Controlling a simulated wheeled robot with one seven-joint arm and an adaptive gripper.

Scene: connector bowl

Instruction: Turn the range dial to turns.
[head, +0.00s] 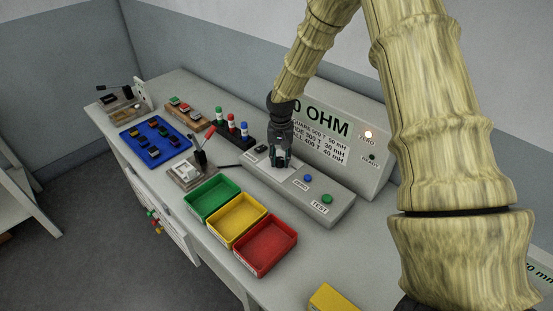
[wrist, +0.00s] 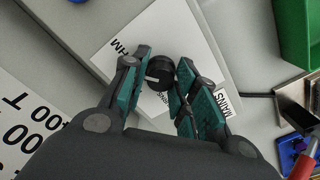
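The range dial (wrist: 160,72) is a round black knob with a white pointer line, on a white label plate (wrist: 105,50) on the meter's sloping front. The pointer line lies roughly across the picture in the wrist view. Part of the word OHM shows left of the dial; other lettering is partly hidden by the fingers. My gripper (wrist: 163,62) has its two teal-padded fingers on either side of the dial, very close to it. Whether both pads press on it is unclear.
Blue (head: 308,179) and green (head: 327,199) buttons sit right of my gripper. Green (head: 212,197), yellow (head: 236,220) and red (head: 266,245) trays stand in front.

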